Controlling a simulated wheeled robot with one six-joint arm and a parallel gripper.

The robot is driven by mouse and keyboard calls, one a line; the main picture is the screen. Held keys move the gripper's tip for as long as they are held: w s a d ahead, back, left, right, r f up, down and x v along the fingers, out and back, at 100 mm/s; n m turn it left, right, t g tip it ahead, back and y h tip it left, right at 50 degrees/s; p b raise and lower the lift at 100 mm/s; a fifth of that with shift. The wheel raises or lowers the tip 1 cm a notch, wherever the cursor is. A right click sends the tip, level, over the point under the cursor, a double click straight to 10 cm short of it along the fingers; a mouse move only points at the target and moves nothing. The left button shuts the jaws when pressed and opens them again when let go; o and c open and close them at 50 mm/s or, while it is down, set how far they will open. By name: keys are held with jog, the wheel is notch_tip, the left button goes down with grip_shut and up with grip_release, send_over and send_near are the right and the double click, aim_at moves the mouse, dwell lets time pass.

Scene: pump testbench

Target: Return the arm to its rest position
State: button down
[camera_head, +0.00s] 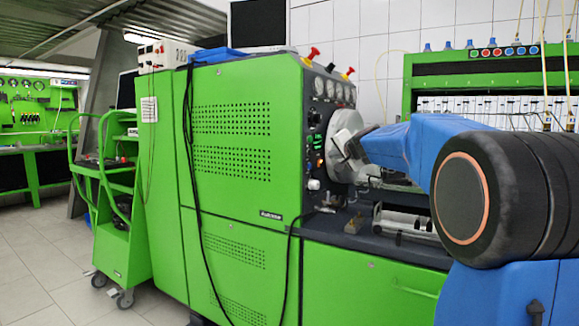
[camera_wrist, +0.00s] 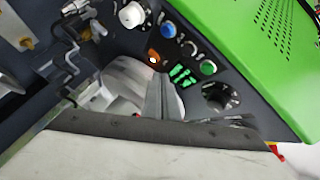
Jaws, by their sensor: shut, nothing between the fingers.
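My blue arm (camera_head: 425,145) reaches in from the right of the head view, with a large black joint nearest the camera. My gripper (camera_head: 345,148) is at its far end, in front of the round grey disc (camera_head: 342,122) of the green test bench (camera_head: 232,150). The gripper is shut and empty. I cannot tell whether it touches the disc. In the wrist view a pale surface with a dark rim fills the bottom, and the bench's control panel (camera_wrist: 187,45) is close by.
Gauges (camera_head: 330,88) and red-topped knobs sit on the bench's upper right. The bench bed with metal fixtures (camera_head: 405,222) lies below my arm. A green rack (camera_head: 490,80) stands behind it. A wheeled green cart (camera_head: 120,235) is at the left, with open tiled floor (camera_head: 40,255) beside it.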

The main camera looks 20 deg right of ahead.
jog(key=s+a+f+n+g+y, duration=0.2)
jog(key=s+a+f+n+g, duration=0.15)
jog(key=s+a+f, duration=0.6)
jog(key=s+a+f+n+g+y, duration=0.2)
jog(key=s+a+f+n, duration=0.3)
jog(key=s+a, duration=0.7)
jog(key=s+f+n+g+h, duration=0.1)
jog(key=s+f+n+g, duration=0.1)
jog(key=s+f, duration=0.8)
jog(key=s+a+f+n+g+h, duration=0.1)
jog(key=s+f+n+g, duration=0.1)
jog(key=s+f, duration=0.9)
jog(key=s+g, duration=0.1)
jog(key=s, duration=0.6)
jog(key=shift+s, duration=0.35)
